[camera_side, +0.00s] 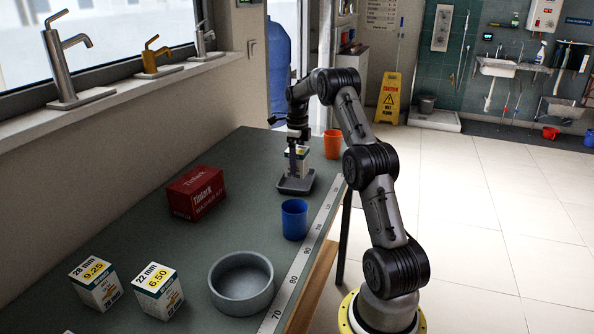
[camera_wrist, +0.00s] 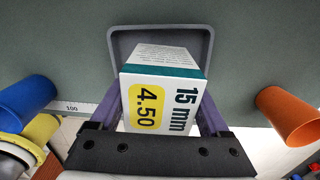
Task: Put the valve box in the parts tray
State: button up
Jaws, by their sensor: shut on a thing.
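The valve box (camera_wrist: 165,95) is white with a teal band, a yellow patch reading 4.50 and the text 15 mm. In the side view the box (camera_side: 297,163) is at the grey parts tray (camera_side: 296,188), on the far part of the bench. My gripper (camera_side: 299,156) points down with its fingers on the box. In the wrist view the purple fingers of my gripper (camera_wrist: 163,118) close on both sides of the box. The tray's rim (camera_wrist: 118,40) shows around and behind the box. I cannot tell whether the box touches the tray floor.
A blue cup (camera_side: 294,219) stands in front of the tray and an orange cup (camera_side: 332,144) behind it to the right. A red box (camera_side: 195,193), a grey bowl (camera_side: 241,283) and two more labelled boxes (camera_side: 97,284) (camera_side: 158,290) stand nearer. The bench between is clear.

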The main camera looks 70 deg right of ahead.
jog(key=shift+w+f, duration=0.1)
jog(key=shift+f, duration=1.45)
jog(key=shift+f, duration=0.15)
jog(key=o, duration=1.5)
